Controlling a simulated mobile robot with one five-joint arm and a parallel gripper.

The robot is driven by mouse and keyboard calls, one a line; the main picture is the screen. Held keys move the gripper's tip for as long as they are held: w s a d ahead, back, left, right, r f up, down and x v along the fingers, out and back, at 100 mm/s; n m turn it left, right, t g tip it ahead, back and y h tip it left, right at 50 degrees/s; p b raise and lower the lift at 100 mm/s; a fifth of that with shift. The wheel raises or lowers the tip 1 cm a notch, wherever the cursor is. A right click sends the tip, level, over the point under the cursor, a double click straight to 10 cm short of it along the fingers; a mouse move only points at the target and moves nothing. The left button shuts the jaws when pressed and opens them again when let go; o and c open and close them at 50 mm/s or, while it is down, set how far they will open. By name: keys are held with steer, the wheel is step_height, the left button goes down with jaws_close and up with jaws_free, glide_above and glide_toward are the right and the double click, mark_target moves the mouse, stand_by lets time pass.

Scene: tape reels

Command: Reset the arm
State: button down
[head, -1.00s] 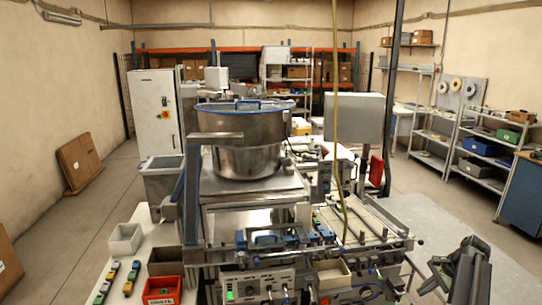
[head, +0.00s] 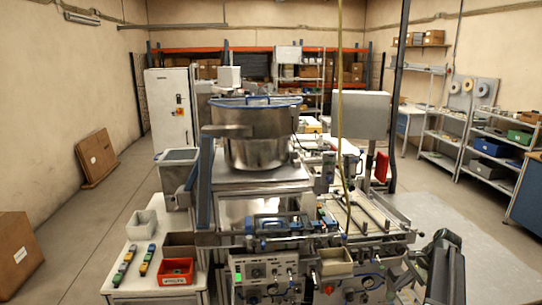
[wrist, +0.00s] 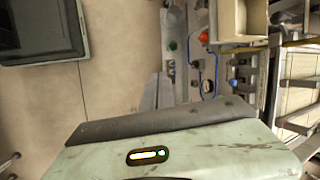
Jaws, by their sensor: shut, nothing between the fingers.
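My gripper (wrist: 158,92) shows in the wrist view as two grey fingers close together, pointing away past the pale green wrist housing. It is shut with nothing between the fingers. Behind it are bare floor and the front of a machine, with no contact visible. In the head view my dark arm (head: 446,268) is folded low at the right, beside the machine's right end. The fingers cannot be made out there.
A machine (head: 262,270) with a steel bowl (head: 255,140) fills the middle. A white table (head: 130,283) with a red bin (head: 176,271) stands left. Shelves (head: 490,160) line the right wall, near tape reels (head: 482,90).

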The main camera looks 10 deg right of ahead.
steer(key=w+a+f+n+g+b, duration=0.15)
steer(key=a+n, duration=0.25)
steer(key=a, duration=1.3)
steer(key=w+a+f+n+g, duration=0.1)
steer(key=w+a+n, duration=0.15)
steer(key=a, duration=1.45)
steer(key=s+a+f+n+h, duration=0.1)
steer(key=s+a+n+h, duration=0.2)
steer(key=s+a+n, duration=0.4)
steer(key=s+n, duration=0.2)
steer(key=shift+s+a+f+n+g+h, duration=0.2)
steer(key=shift+a+f+n+g+h, duration=0.1)
steer(key=shift+a+f+n+g, duration=0.05)
steer(key=shift+a, duration=0.1)
